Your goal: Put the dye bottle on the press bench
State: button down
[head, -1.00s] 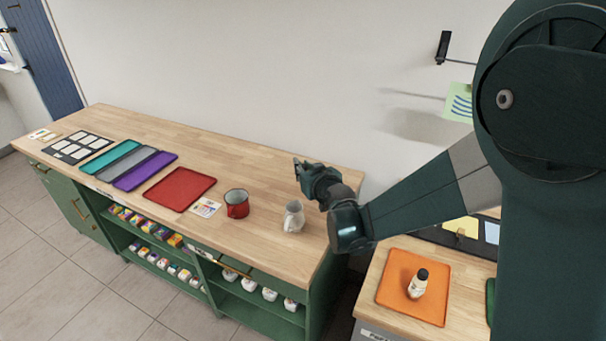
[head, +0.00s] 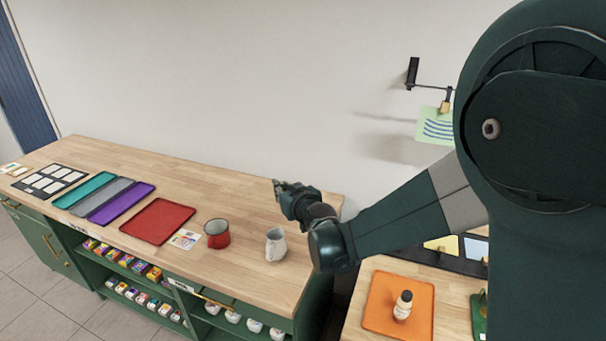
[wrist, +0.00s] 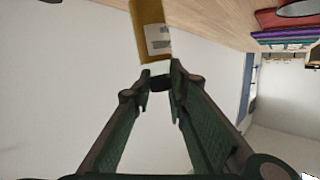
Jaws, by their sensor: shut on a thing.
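My gripper (wrist: 160,82) is shut on a mustard bottle (wrist: 148,28) in the wrist view, its dark end between the fingertips. A pale label shows on its side, too small to read. In the head view my gripper (head: 282,188) hangs over the back right part of the long wooden bench (head: 150,160), and the held bottle is hidden there. I cannot tell which bench is the press bench.
On the long bench are a white jug (head: 276,246), a red mug (head: 217,234), a card (head: 185,239), a red tray (head: 157,220) and a purple tray (head: 122,204). A gap separates the two benches. Wood behind the mug is bare. A green print (head: 434,127) hangs on the wall.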

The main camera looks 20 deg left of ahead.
jog(key=w+d+r+m+t+h+p, duration=0.1)
jog(key=w+d+m+h, duration=0.1)
jog(key=w+d, duration=0.5)
jog(key=w+d+m+t+h+p, duration=0.1)
jog(key=w+d, duration=0.2)
jog(key=d, duration=0.9)
jog(key=w+d+r+m+t+h+p, duration=0.1)
jog(key=w+d+m+h, duration=0.1)
jog(key=w+d, duration=0.55)
jog(key=w+d+f+m+h+b, duration=0.1)
jog(key=w+d+m+h, duration=0.1)
jog(key=d, duration=1.5)
jog(key=w+d+f+m+t+h+b, duration=0.1)
jog(key=w+d+f+m+h+b, duration=0.1)
jog(key=d, duration=1.5)
jog(key=shift+w+d+h, duration=0.25)
jog(key=shift+w+h, duration=0.25)
jog(key=shift+h, duration=0.2)
jog(key=d, duration=0.7)
